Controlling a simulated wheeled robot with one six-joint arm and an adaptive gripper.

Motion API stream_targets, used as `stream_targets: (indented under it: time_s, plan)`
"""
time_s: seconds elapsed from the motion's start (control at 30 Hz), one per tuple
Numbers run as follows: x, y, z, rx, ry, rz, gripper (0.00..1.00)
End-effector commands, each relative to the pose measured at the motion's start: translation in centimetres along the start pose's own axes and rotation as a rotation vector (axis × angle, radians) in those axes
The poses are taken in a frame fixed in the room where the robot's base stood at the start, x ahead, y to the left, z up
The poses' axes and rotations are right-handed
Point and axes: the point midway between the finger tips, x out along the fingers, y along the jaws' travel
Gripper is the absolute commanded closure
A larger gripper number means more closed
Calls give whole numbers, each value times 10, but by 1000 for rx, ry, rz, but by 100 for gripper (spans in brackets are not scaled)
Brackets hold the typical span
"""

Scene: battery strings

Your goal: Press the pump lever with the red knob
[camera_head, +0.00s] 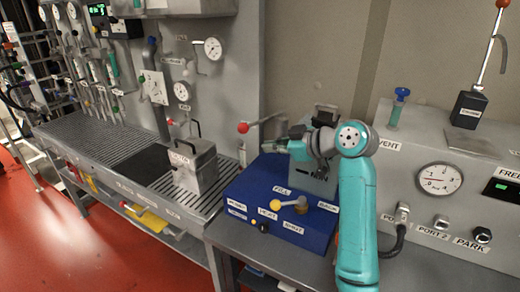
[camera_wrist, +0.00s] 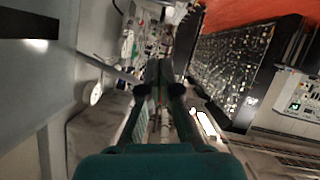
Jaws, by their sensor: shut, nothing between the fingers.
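A red knob (camera_head: 243,127) sits at the left end of a thin grey lever (camera_head: 268,122) above the blue box (camera_head: 262,190) in the head view. My gripper (camera_head: 268,147) points left, close below that lever in the picture; I cannot tell whether they touch. In the wrist view my gripper (camera_wrist: 160,68) has its fingers together and holds nothing. A grey rod (camera_wrist: 108,68) runs in from the left toward the fingers there. The red knob is not clearly visible in the wrist view. The lever's right end is partly hidden behind my arm.
A second red knob (camera_head: 501,4) tops an upright lever on the grey panel (camera_head: 398,158) at the right. A yellow-knobbed handle (camera_head: 276,205) is on the blue box's front. A grey case (camera_head: 194,164) stands on the slatted bench at left. Gauges line the back wall.

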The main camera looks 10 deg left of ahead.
Motion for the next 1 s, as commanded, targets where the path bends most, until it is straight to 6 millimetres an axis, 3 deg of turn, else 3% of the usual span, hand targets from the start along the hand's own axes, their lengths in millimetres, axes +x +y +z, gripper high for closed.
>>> stream_targets:
  time_s: [0.27, 1.0]
  plan:
    - [-20, 0, -1, 0, 1, 1, 100]
    - [-20, -1, -1, -1, 2, 0, 100]
